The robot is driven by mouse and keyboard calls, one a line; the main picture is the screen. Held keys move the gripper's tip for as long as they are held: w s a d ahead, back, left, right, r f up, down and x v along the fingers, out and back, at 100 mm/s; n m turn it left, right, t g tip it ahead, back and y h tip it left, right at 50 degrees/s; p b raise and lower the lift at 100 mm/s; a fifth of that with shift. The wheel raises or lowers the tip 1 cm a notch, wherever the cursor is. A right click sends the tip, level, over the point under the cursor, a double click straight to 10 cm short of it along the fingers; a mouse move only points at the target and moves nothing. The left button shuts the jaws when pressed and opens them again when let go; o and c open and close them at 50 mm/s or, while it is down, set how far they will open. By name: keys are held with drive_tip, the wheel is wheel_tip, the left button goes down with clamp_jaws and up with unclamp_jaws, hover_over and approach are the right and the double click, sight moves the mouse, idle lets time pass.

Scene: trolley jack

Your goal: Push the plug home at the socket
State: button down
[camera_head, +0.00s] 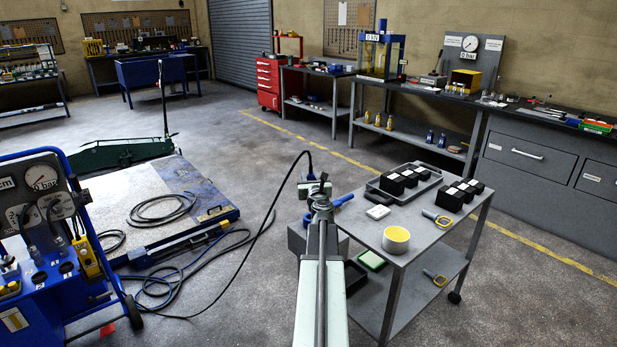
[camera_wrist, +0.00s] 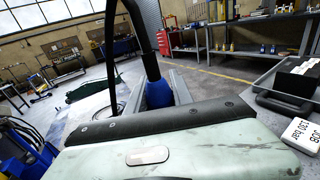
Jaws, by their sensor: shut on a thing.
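My gripper (camera_head: 315,186) is raised at the left edge of the grey trolley, well to the right of the blue pump console. It is shut on a blue plug with a black cable; the plug (camera_wrist: 159,92) stands upright between the grey fingers (camera_wrist: 170,88) in the wrist view. The black cable (camera_head: 272,210) rises from the plug, loops over and runs down to the floor towards the console (camera_head: 45,285). Several dark round ports (camera_head: 67,268) show on the console's front. I cannot tell which is the socket. The plug's lower end is hidden in the wrist view.
Hoses (camera_head: 165,283) lie on the floor beside a low platform (camera_head: 140,200) and a green jack (camera_head: 120,153). Floor is open beyond.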

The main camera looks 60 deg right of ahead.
drive_tip(key=shift+f+b, duration=2.6)
drive_tip(key=shift+f, duration=0.2)
drive_tip(key=shift+s+f, duration=0.1)
drive_tip(key=shift+f, duration=0.1)
drive_tip(key=shift+f+b, duration=0.3)
drive_tip(key=shift+b, duration=0.2)
drive_tip(key=shift+f+b, duration=1.7)
drive_tip(key=c, duration=1)
unclamp_jaws()
drive_tip(key=shift+r, duration=0.1)
drive_tip(key=shift+c, duration=0.2)
drive_tip(key=v, duration=0.8)
drive_tip(key=shift+d, duration=0.1)
